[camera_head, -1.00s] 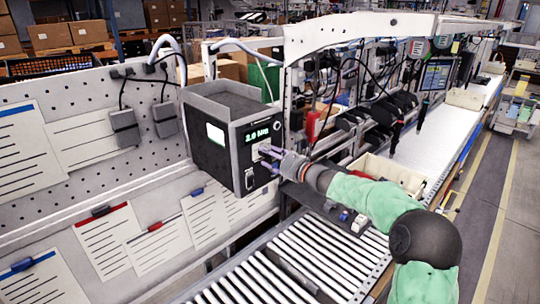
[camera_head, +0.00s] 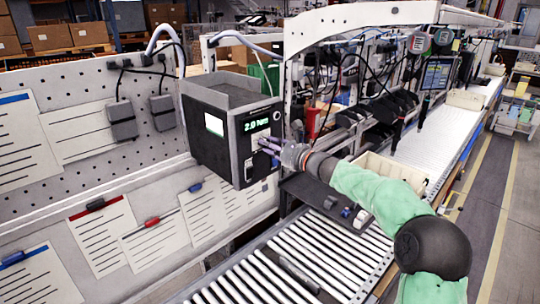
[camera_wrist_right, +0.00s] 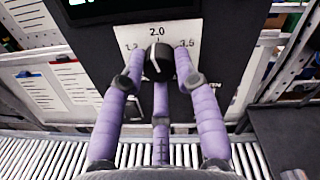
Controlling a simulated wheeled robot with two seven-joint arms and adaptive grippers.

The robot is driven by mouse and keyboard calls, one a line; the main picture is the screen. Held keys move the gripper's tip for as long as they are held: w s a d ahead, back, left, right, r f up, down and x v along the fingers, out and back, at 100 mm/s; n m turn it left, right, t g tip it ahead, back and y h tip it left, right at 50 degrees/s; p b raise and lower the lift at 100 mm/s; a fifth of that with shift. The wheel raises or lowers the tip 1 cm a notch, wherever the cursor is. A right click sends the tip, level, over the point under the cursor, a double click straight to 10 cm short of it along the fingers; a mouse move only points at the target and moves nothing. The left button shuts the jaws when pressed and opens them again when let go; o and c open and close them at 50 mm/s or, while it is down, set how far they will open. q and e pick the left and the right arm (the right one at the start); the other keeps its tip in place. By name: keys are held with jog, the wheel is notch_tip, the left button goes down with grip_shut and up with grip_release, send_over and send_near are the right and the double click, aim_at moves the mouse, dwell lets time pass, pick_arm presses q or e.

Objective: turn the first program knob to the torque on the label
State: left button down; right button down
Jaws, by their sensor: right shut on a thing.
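The dark controller box (camera_head: 225,101) hangs by the perforated board, and its green display (camera_head: 257,125) reads about 2.0 Nm. In the head view the fingers hide the knob. My left gripper is out of view.
A roller conveyor (camera_head: 300,262) runs below the box. A dark tray with small parts (camera_head: 325,205) and a pale bin (camera_head: 395,173) lie near my right arm. Paper sheets (camera_head: 100,235) hang on the board at left. A white panel (camera_head: 214,124) shows on the box's side.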

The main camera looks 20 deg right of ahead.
pick_arm(q)
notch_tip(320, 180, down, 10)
jog(key=b, duration=0.9)
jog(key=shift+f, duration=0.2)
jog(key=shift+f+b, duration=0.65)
jog(key=shift+b, duration=0.15)
pick_arm(e)
jog(key=shift+n, duration=4.4)
jog(key=shift+h, duration=0.3)
jog(key=c, duration=0.9)
grip_release()
jog(key=shift+w+d, duration=0.1)
jog(key=v, duration=1.2)
